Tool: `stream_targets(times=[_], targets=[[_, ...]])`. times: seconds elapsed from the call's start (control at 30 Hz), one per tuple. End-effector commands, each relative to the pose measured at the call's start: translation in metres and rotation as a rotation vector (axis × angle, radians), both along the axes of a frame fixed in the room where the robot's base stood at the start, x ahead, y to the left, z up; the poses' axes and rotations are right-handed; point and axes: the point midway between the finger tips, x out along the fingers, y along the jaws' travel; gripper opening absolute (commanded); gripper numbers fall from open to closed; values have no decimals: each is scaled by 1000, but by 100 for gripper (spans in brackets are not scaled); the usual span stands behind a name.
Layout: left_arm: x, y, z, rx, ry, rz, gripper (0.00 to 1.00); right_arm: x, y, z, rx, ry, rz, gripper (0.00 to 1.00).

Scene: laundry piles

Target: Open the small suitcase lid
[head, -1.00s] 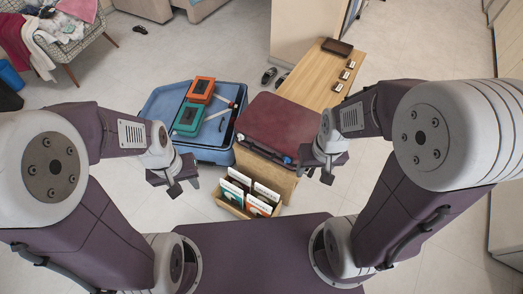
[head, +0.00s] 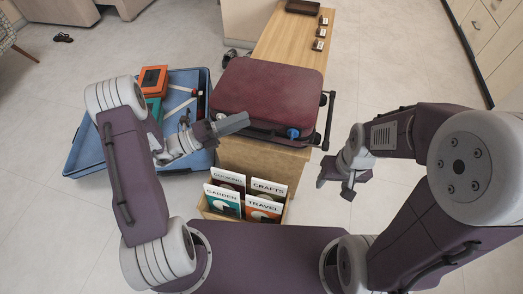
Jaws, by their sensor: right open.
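The small maroon suitcase (head: 268,92) lies flat with its lid shut on the end of a wooden bench, its dark handle side facing me. A blue piece (head: 292,132) shows at its front right, and a dark frame juts out at its right side. My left gripper (head: 222,124) is at the suitcase's front left corner, over or beside it; contact and jaw opening are unclear. My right gripper (head: 345,189) is open and empty, to the right of and nearer than the suitcase, above the floor.
A blue open suitcase (head: 85,150) with orange and teal boxes lies left, partly hidden by my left arm. A wooden box (head: 242,215) of labelled folders stands in front of the bench (head: 282,40). Small items and a dark tray sit on the bench's far end.

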Motion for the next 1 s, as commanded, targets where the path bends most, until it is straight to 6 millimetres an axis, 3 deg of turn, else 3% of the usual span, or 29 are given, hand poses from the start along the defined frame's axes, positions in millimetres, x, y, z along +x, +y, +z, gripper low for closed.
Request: stream_targets(times=[0.03, 0.1, 0.23, 0.43, 0.57, 0.8, 1.0], targets=[[2, 12, -61, -18, 39, 42, 35, 0, 0, -45, 0, 0, 0, 56], [0, 23, -99, -39, 83, 77, 35, 0, 0, -66, 0, 0, 0, 56], [-4, 36, -138, -66, 132, 120, 35, 0, 0, -89, 0, -1, 0, 56], [-4, 42, -142, -68, 136, 138, 35, 0, 0, -92, 0, -1, 0, 56], [0, 36, -142, -66, 134, 135, 35, 0, 0, -95, 0, -1, 0, 56], [25, -5, -139, -64, 132, 129, 35, 0, 0, -121, 0, -1, 0, 56], [42, -29, -132, -65, 133, 133, 35, 0, 0, -133, 0, -1, 0, 56]])
